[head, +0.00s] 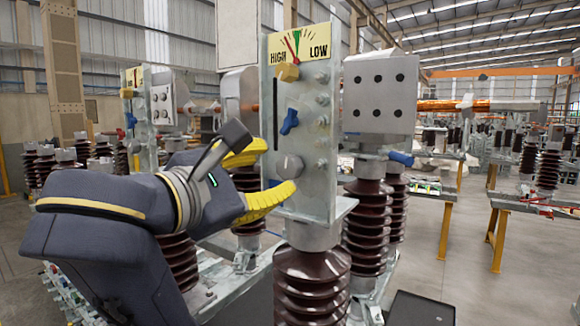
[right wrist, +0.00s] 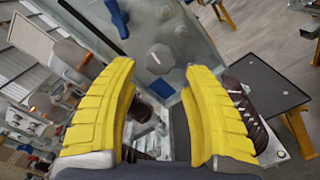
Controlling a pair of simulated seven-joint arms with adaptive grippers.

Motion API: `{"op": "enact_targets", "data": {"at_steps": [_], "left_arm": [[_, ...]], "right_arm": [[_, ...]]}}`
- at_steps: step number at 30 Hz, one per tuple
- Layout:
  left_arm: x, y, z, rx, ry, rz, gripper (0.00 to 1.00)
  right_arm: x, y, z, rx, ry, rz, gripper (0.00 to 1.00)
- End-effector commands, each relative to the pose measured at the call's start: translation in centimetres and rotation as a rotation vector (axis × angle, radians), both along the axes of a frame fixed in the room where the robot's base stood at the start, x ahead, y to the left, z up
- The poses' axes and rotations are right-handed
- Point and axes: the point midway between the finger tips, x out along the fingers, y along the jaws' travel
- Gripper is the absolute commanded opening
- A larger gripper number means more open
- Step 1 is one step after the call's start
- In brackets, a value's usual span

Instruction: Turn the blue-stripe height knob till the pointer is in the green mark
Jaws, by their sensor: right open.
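The upright grey panel (head: 303,110) carries a yellow HIGH/LOW scale (head: 302,47). Its red pointer (head: 291,46) leans to the HIGH side, just left of the green mark (head: 297,37). Below are a yellow knob (head: 288,72), a blue winged knob (head: 290,121) and a round grey knob (head: 289,167). In the right wrist view the grey knob (right wrist: 160,58) lies ahead between the open fingertips (right wrist: 160,66). My left gripper is not in view.
A similar panel (head: 134,100) stands behind left. Open floor (head: 425,255) lies right.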

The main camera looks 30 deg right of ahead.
Motion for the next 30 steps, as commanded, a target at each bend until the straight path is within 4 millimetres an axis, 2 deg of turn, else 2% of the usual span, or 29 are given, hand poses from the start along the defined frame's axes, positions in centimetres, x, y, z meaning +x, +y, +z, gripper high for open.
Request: {"op": "enact_targets", "data": {"at_steps": [3, 12, 19, 29, 30], "left_arm": [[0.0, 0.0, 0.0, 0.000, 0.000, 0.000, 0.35], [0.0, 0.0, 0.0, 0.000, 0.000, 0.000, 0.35], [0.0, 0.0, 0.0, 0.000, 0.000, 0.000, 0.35], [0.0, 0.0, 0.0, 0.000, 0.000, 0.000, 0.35], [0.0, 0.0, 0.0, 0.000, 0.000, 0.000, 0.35]], "right_arm": [[0.7, -1.9, 0.0, 0.000, 0.000, -0.005, 0.48], [2.1, -4.9, 0.0, 0.000, 0.001, -0.003, 0.48], [2.6, -5.9, 0.0, 0.000, 0.001, 0.000, 0.48], [2.6, -6.0, 0.0, 0.000, 0.000, 0.000, 0.48], [2.6, -6.0, 0.0, 0.000, 0.000, 0.000, 0.50]]}}
